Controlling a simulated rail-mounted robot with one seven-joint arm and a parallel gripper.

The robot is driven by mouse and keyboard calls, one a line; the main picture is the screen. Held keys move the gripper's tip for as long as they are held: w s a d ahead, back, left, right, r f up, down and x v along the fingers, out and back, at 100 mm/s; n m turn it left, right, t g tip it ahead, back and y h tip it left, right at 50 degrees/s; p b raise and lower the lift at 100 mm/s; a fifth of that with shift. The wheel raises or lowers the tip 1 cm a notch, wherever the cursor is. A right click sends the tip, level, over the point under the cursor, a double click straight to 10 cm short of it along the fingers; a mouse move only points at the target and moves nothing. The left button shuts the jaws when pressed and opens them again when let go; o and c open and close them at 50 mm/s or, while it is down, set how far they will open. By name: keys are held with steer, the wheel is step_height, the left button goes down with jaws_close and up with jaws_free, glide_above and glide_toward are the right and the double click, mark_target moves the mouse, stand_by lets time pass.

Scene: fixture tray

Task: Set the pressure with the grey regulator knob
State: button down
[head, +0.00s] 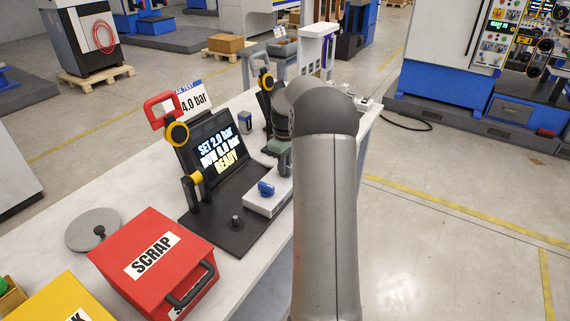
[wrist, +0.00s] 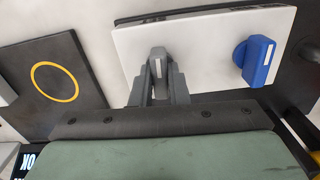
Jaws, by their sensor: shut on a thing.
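In the wrist view, the grey regulator knob (wrist: 157,62) with a white mark sits on a white plate (wrist: 205,45). My gripper (wrist: 158,80) is shut on the knob, with a finger on either side. In the head view, my gripper (head: 284,162) is at the plate's far end, mostly behind my arm, and the knob is hidden. A blue knob (head: 266,188) sits on the near end of the plate (head: 262,204); it also shows in the wrist view (wrist: 256,62). The screen (head: 220,145) reads SET 2.0 bar, a NOW value that looks like 0.0 bar, and READY.
A red-handled clamp (head: 161,108) and a 4.0 bar sign (head: 194,99) stand by the screen. A red SCRAP box (head: 120,252), a yellow box (head: 65,300) and a grey disc (head: 92,229) are at the near left. A dark plate with a yellow ring (wrist: 55,82) lies beside the white plate.

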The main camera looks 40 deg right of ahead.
stand_by(0.4)
steer(key=c, duration=1.4)
jaws_free()
step_height(320, 180, up, 18)
steer(key=shift+f, duration=0.25)
steer(key=s+a+f, duration=0.1)
steer(key=s+a, duration=0.2)
steer(key=a, duration=0.4)
steer(key=s+a+f+m, duration=0.1)
steer(key=s+a+f, duration=0.15)
steer(key=a, duration=0.45)
steer(key=s+a, duration=0.3)
steer(key=a, duration=0.4)
steer(key=s+a+f+m, duration=0.1)
steer(key=s+a+f, duration=0.4)
steer(key=s, duration=0.4)
steer(key=s+a+f+m, duration=0.1)
steer(key=s+a+f, duration=0.4)
steer(key=s, duration=0.5)
steer(key=shift+s+a, duration=0.25)
steer(key=shift+a, duration=0.85)
